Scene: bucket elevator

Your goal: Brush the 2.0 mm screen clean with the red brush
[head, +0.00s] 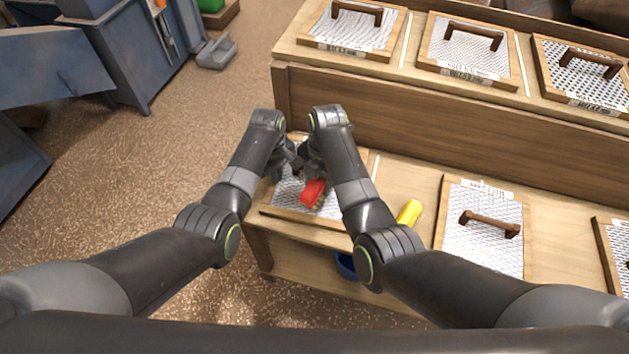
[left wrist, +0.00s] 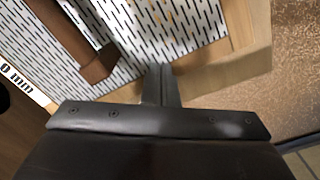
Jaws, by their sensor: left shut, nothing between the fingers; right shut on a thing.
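A wood-framed screen (head: 284,196) lies at the left end of the lower shelf, partly hidden under both my arms. In the left wrist view the same slotted metal screen (left wrist: 160,25) fills the upper part, with a brown handle (left wrist: 95,65) and a label (left wrist: 25,85) of which only "0 mm" shows. The red brush (head: 313,192) is over this screen, in my right gripper (head: 308,172); I cannot tell whether its bristles touch the mesh. My left gripper (head: 285,158) is shut and empty beside it; its fingers (left wrist: 158,84) show near the frame's edge.
Further screens (head: 484,230) lie to the right on the lower shelf, and several on the upper shelf (head: 465,48). A yellow object (head: 409,212) lies right of my right arm. A blue container (head: 346,266) is below the shelf's front edge. Open floor (head: 190,120) lies left.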

